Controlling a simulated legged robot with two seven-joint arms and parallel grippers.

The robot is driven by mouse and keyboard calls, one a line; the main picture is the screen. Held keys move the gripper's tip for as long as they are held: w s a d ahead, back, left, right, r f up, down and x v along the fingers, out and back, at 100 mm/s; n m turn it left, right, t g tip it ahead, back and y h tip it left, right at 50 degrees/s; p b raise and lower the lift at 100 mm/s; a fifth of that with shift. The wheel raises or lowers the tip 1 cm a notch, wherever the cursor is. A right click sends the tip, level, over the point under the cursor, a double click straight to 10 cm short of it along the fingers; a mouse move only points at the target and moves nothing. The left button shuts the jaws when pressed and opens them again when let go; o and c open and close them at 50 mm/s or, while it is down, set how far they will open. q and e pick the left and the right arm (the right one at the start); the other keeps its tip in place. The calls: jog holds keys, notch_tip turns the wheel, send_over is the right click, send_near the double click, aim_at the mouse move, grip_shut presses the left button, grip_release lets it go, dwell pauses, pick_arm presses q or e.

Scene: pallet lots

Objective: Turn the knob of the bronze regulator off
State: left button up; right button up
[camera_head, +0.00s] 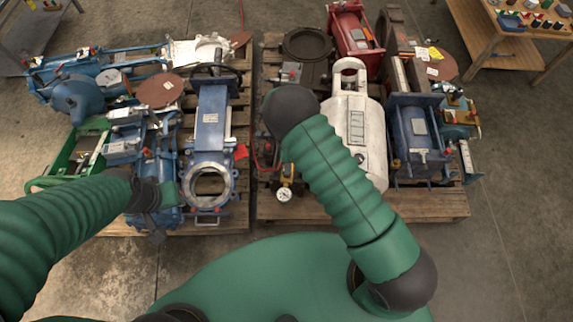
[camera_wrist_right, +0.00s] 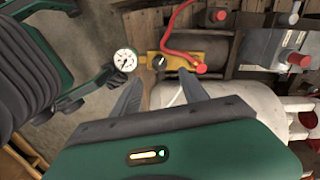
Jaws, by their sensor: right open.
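The bronze regulator (camera_head: 287,179) is a small yellow-brass body with a white round gauge (camera_head: 284,195), at the front left of the right pallet. In the right wrist view the regulator (camera_wrist_right: 186,62) lies just beyond my fingertips, with its gauge (camera_wrist_right: 125,60) to the left and a dark knob (camera_wrist_right: 160,62) on its body. My right gripper (camera_wrist_right: 158,88) is open, its fingers pointing toward the knob with nothing visible between them. In the head view my right arm hides that gripper. My left gripper (camera_head: 158,213) hangs over the front of the left pallet by blue equipment; its jaws are unclear.
A red hose (camera_wrist_right: 178,38) arches over the regulator. A white tank (camera_head: 355,125) stands right of it on the right pallet (camera_head: 420,206). A blue gate valve (camera_head: 210,140) stands on the left pallet. A wooden bench (camera_head: 490,50) is at the back right.

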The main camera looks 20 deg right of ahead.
notch_tip(320, 180, up, 7)
jog(key=p, duration=0.1)
dwell(0.4)
jog(key=s+d+r+n+t+p, duration=0.1)
jog(key=s+d+r+n, duration=0.2)
jog(key=s+r+n, duration=0.65)
jog(key=s+d+r+n+t+p, duration=0.1)
jog(key=s+d+r+n+t, duration=0.15)
jog(key=s+r+n, duration=0.65)
jog(key=w+r+n+p, duration=0.1)
jog(key=w+r+p, duration=0.2)
jog(key=r+p, duration=1.3)
notch_tip(320, 180, up, 4)
jog(key=shift+d+r+g, duration=0.15)
jog(key=shift+d+g, duration=0.1)
jog(key=shift+g, duration=0.2)
jog(key=shift+w+n, duration=0.1)
jog(key=shift+n, duration=0.15)
